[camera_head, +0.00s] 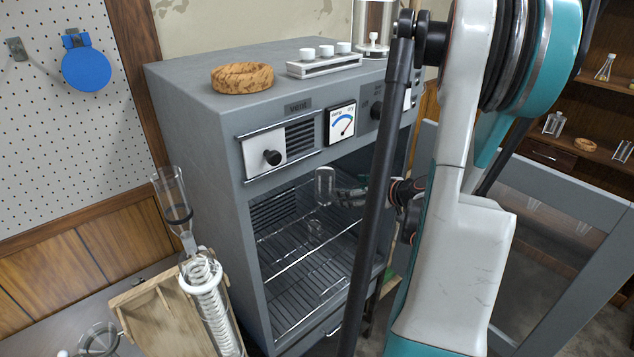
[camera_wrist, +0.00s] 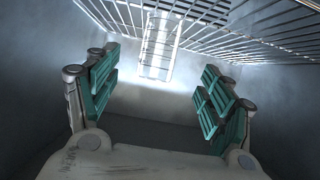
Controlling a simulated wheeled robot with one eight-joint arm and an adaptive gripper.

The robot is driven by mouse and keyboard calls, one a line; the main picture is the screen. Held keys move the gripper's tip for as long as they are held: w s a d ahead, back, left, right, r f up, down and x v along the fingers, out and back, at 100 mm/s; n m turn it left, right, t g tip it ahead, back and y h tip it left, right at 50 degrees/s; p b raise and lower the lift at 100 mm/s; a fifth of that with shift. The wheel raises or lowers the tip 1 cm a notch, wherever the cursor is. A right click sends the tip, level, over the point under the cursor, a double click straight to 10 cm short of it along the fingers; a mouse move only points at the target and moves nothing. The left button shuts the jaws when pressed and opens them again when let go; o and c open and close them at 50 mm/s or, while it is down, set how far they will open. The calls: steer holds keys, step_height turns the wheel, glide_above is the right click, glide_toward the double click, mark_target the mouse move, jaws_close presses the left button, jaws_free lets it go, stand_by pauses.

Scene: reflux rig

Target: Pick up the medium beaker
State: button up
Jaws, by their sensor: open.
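A clear glass beaker (camera_wrist: 158,48) shows at the top middle of the wrist view, beyond my fingertips, close to a wire rack. My gripper (camera_wrist: 158,82) is open, with green pads on either side and an empty gap between them. In the head view, my gripper (camera_head: 350,197) reaches into the open grey cabinet, and a glass vessel (camera_head: 324,185) shows just left of its fingers. I cannot tell for sure that this is the same beaker, or whether it is the medium one. My arm hides part of the cabinet's inside.
The oven-like cabinet (camera_head: 215,128) has wire shelves (camera_head: 310,285) inside, and its door (camera_head: 575,205) stands open at the right. A cork ring (camera_head: 242,78) lies on top. A coiled glass condenser (camera_head: 205,290) stands at the left front. The wire rack (camera_wrist: 265,22) crosses the wrist view's top.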

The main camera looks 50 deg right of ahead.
mark_target(332, 188)
steer(key=b+x, duration=0.2)
steer(key=x, duration=0.6)
steer(key=b+x, duration=0.2)
steer(key=x, duration=0.3)
steer(key=shift+f, duration=0.25)
steer(key=shift+r, duration=0.1)
steer(key=c, duration=1.2)
